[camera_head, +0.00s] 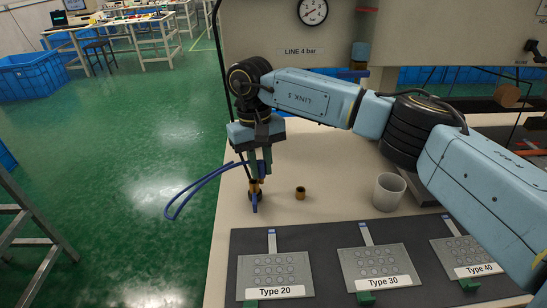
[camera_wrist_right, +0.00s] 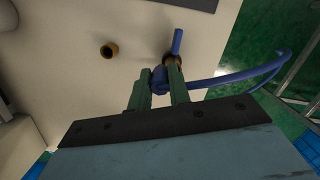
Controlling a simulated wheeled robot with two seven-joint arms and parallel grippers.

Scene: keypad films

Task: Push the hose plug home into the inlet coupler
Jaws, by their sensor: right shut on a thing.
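My right gripper (camera_head: 258,173) points down at the left edge of the table. Its green fingers are shut on the blue hose plug (camera_wrist_right: 158,79), whose blue hose (camera_head: 190,188) loops out to the left. A brass fitting with a blue lever, apparently the inlet coupler (camera_head: 254,188), is directly below the fingertips. It also shows in the right wrist view (camera_wrist_right: 172,59), just beyond the fingers. The fingers partly hide where plug and coupler meet, so I cannot tell how deep the plug sits. My left gripper is not in view.
A loose brass cap (camera_head: 300,193) stands right of the coupler, with a whitish cup (camera_head: 389,192) farther right. A dark mat (camera_head: 325,262) with keypad films labelled Type 20, Type 30 and Type 40 lies in front. A gauge (camera_head: 313,11) marked LINE 4 bar is behind.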

